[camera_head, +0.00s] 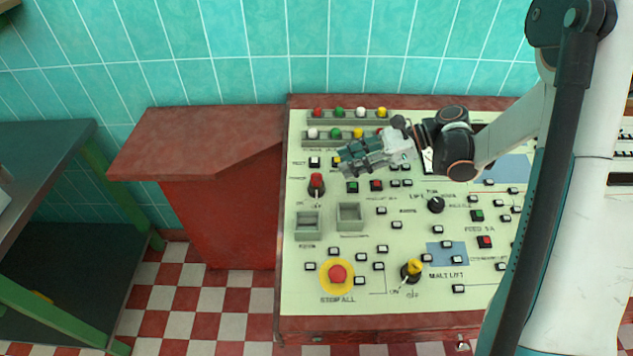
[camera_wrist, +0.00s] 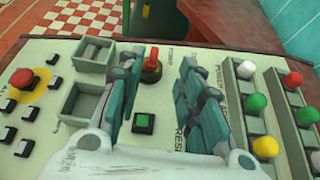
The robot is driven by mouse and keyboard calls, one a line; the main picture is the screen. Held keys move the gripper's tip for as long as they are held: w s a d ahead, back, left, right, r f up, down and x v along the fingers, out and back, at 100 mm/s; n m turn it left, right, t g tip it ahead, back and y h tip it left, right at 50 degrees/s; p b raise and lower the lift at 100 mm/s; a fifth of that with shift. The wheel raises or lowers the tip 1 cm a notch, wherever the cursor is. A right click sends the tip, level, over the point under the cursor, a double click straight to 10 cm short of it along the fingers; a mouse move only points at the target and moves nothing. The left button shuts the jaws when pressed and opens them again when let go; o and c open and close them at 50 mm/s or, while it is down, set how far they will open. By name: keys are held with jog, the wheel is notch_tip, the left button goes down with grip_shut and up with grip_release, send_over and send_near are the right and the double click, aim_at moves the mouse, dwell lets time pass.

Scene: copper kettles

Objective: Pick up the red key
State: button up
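The red key (camera_head: 316,182) stands upright on the left part of the pale control panel (camera_head: 390,295). In the wrist view the red key (camera_wrist: 152,67) shows ahead, in the gap between the two fingers. My gripper (camera_head: 342,160) is above the panel, up and to the right of the key in the head view. In the wrist view my gripper (camera_wrist: 160,72) is open, with its teal fingers apart and nothing between them. The key's base is visible and the fingers appear clear of it.
Two grey bins (camera_head: 307,226) sit below the key. A red stop button (camera_head: 338,273) and a yellow key (camera_head: 413,267) are near the front. Rows of coloured lamps (camera_head: 340,112) run along the back. A red cabinet (camera_head: 215,210) stands left.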

aim_at(318, 174)
jog(key=x, duration=0.2)
jog(key=shift+a+f, duration=0.15)
jog(key=shift+a, duration=0.1)
jog(key=shift+s+b+x, duration=0.2)
jog(key=shift+b+x, duration=0.5)
jog(key=shift+x, duration=0.65)
jog(key=shift+s+b+x, duration=0.15)
jog(key=shift+b+x, duration=0.5)
jog(key=shift+x, duration=0.65)
grip_shut()
